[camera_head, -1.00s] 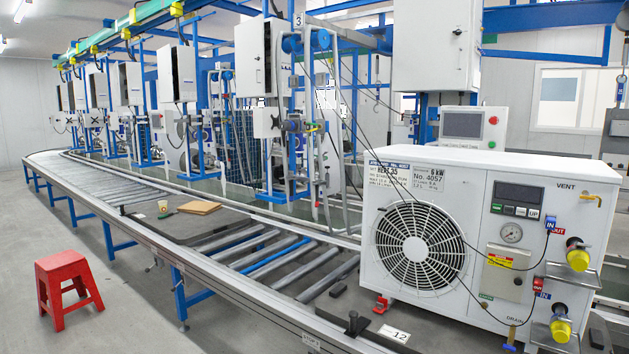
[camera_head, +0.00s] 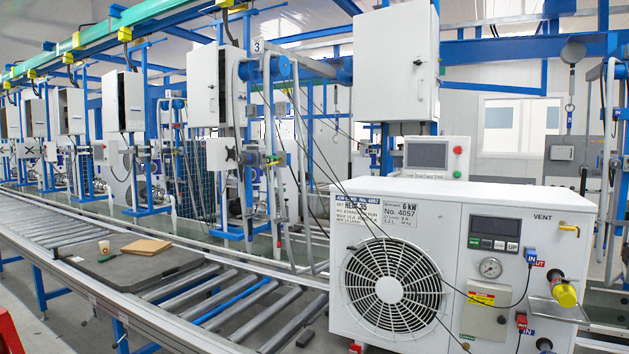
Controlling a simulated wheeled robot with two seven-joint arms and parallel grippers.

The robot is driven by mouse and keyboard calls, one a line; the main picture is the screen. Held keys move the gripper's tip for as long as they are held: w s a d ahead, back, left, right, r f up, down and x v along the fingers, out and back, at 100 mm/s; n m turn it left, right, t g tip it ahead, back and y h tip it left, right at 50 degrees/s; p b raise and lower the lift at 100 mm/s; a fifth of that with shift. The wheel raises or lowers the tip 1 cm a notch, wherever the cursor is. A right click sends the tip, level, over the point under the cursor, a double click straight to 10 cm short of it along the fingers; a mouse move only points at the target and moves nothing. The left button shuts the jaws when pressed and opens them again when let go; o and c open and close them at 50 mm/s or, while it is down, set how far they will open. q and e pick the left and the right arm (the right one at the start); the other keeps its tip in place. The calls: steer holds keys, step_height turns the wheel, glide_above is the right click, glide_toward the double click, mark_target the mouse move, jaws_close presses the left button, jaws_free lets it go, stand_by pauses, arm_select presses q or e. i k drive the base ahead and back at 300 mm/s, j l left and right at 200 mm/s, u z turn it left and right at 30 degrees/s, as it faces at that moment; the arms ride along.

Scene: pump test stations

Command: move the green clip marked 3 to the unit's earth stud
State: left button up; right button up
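The unit (camera_head: 335,290) is a white box with a round fan grille (camera_head: 393,290), standing on the conveyor at the right. Its front has a dark display panel (camera_head: 496,233), a pressure gauge (camera_head: 490,267) and blue and red tags by the ports. Thin dark leads hang from the overhead frame and cross its front. A small 3 plate (camera_head: 257,46) marks the station frame behind. I cannot make out a green clip or surely identify the earth stud; the unit's lower edge is partly cut off. Neither gripper is in view.
The roller conveyor (camera_head: 215,302) runs from the far left to the unit. Grey cabinets and blue frames stand behind. A red stool (camera_head: 10,333) shows at the left edge.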

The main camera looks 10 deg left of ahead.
mark_target(274, 159)
steer(key=i+j+z, duration=0.1)
steer(key=j, duration=0.25)
steer(key=i+j+z, duration=0.1)
steer(key=i+j, duration=0.35)
steer(key=j, duration=0.3)
steer(key=i+j+z, duration=0.15)
steer(key=j, duration=0.25)
steer(key=i+j+z, duration=0.1)
steer(key=j, duration=0.3)
steer(key=i+j+z, duration=0.1)
steer(key=j, duration=0.35)
steer(key=i+j, duration=0.15)
steer(key=j, duration=0.25)
steer(key=i+j, duration=0.15)
steer(key=j, duration=0.25)
steer(key=i+j, duration=0.15)
steer(key=j, duration=0.25)
steer(key=i+j, duration=0.1)
steer(key=j, duration=0.3)
steer(key=i+j, duration=0.15)
steer(key=j, duration=0.25)
steer(key=i+j, duration=0.15)
steer(key=j, duration=0.25)
